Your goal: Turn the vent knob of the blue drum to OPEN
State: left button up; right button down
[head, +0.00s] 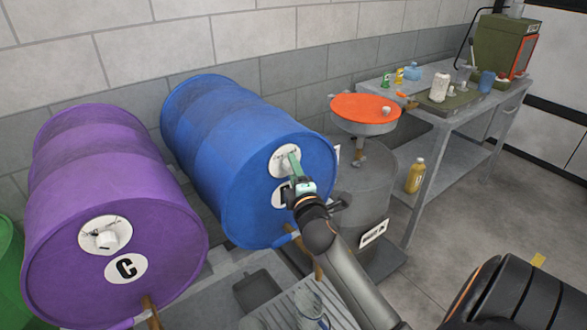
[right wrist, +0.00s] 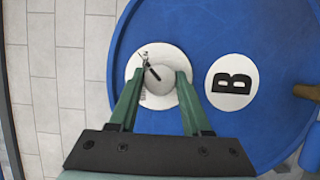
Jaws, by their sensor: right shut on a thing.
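The blue drum (head: 240,150) lies on its side against the wall, its round end facing me. In the right wrist view the blue drum (right wrist: 240,40) fills most of the picture, with a black B on a white disc. The vent knob (right wrist: 160,90) is a pale round knob with a dark pointer line, on a white dial plate (right wrist: 140,62). My right gripper (right wrist: 157,82) has its green fingers on both sides of the knob, shut on it. In the head view my right gripper (head: 293,160) reaches the dial and hides most of the knob. My left gripper is not in view.
A purple drum (head: 110,200) marked C lies to the left, with a green drum (head: 8,260) at the edge. A grey drum (head: 355,200) with an orange-topped pan (head: 365,108) stands right of the blue drum. A workbench (head: 455,112) holds bottles.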

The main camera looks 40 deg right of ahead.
dwell(0.4)
jog(key=shift+c, duration=1.8)
grip_release()
jog(key=b+v, duration=0.2)
jog(key=v, duration=1)
jog(key=shift+s, duration=0.2)
jog(key=shift+a, duration=0.15)
